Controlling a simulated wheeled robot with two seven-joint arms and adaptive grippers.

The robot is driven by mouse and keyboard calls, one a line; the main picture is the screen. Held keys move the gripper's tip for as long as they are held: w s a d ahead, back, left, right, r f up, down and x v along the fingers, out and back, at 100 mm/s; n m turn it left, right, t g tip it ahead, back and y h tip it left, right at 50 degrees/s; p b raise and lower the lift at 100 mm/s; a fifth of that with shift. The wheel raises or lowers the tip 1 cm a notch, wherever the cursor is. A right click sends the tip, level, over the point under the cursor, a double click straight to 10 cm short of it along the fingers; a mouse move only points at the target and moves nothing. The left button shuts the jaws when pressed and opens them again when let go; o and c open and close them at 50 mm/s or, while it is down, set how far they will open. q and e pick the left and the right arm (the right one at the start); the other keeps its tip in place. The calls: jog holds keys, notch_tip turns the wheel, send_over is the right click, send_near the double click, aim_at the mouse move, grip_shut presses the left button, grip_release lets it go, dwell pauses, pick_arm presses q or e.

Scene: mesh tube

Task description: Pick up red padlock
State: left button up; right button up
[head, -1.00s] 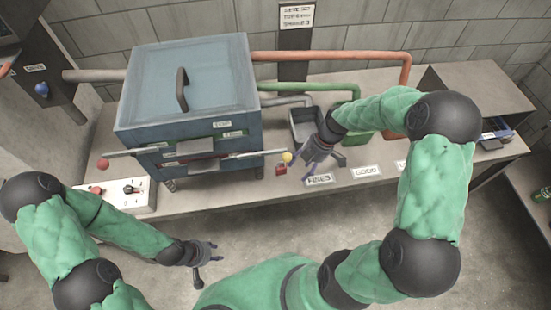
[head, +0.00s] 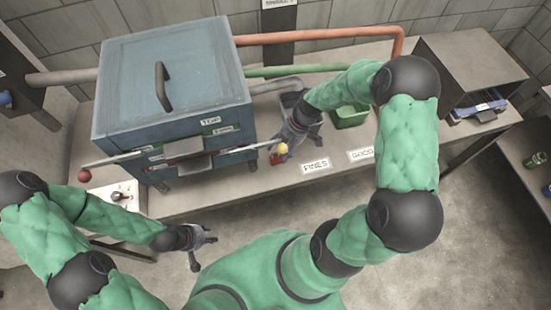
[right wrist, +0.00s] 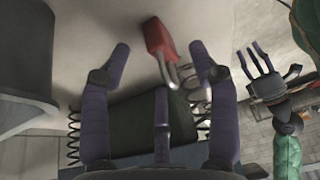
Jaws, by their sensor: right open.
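In the head view the right gripper (head: 287,142) is close behind the padlock. My left gripper (head: 207,239) is open and empty, low in front of the bench; it also shows in the right wrist view (right wrist: 259,65).
A green bin (head: 351,117) stands to the right. Labels (head: 316,166) lie along the front edge, which is otherwise clear.

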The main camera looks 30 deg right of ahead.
aim_at(276, 155)
jog(key=x, duration=0.1)
jog(key=b+x, duration=0.1)
jog(key=x, duration=0.2)
jog(key=shift+w+a+f, duration=0.2)
jog(key=shift+w+f, duration=0.1)
jog(key=shift+c, duration=0.3)
grip_shut()
jog(key=shift+r, duration=0.15)
